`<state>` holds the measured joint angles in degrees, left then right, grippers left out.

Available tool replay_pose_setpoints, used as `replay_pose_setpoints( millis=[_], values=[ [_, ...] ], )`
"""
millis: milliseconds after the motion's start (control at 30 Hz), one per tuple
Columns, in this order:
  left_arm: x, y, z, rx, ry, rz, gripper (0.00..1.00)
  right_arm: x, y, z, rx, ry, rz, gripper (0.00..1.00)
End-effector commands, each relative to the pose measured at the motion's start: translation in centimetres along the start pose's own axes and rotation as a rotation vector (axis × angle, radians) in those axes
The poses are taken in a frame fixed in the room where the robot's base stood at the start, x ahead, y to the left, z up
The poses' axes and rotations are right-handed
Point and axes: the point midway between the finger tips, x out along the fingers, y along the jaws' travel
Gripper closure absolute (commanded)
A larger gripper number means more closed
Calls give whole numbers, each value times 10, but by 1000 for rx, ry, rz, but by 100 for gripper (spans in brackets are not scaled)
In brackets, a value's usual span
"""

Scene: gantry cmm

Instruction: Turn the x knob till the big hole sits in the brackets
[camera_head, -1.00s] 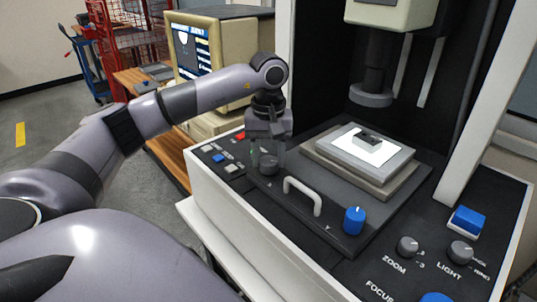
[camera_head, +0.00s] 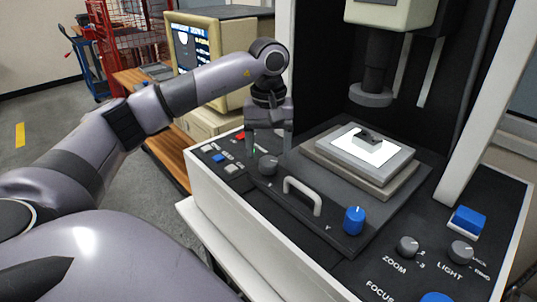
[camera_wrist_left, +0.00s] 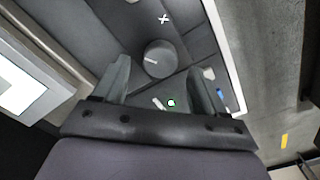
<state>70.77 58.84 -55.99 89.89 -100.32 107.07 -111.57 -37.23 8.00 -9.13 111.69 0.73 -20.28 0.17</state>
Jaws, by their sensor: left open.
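The x knob (camera_head: 268,165) is a grey round knob at the back left of the machine's black panel. In the left wrist view the knob (camera_wrist_left: 160,57) shows a short white mark on top, with a white X printed beyond it. My left gripper (camera_head: 268,147) is open just above and behind the knob, with its fingers spread to either side. In the wrist view the knob lies between and ahead of the fingertips, and I see no contact. The monitor (camera_head: 193,47) shows a pale round shape on dark; its brackets are too small to make out. My right gripper is out of view.
A dark part (camera_head: 369,137) lies on the lit stage (camera_head: 347,154) under the lens column (camera_head: 371,95). A white handle (camera_head: 303,195) and a blue knob (camera_head: 354,220) stand to the right of the x knob. Small buttons (camera_head: 218,158) sit to its left.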

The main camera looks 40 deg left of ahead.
Motion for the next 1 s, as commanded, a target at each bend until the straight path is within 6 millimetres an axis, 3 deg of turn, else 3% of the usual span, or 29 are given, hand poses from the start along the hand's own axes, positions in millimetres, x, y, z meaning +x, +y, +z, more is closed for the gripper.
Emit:
replay_pose_setpoints(
  millis=[100, 300, 1000],
  values=[
    [-22, 1, 0, 0, 1, 4, 29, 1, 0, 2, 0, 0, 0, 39],
    [-44, 1, 0, 0, 0, 2, 29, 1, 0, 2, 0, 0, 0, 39],
    [-47, 0, 0, 0, -2, -1, 29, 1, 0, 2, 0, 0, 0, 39]
  ],
)
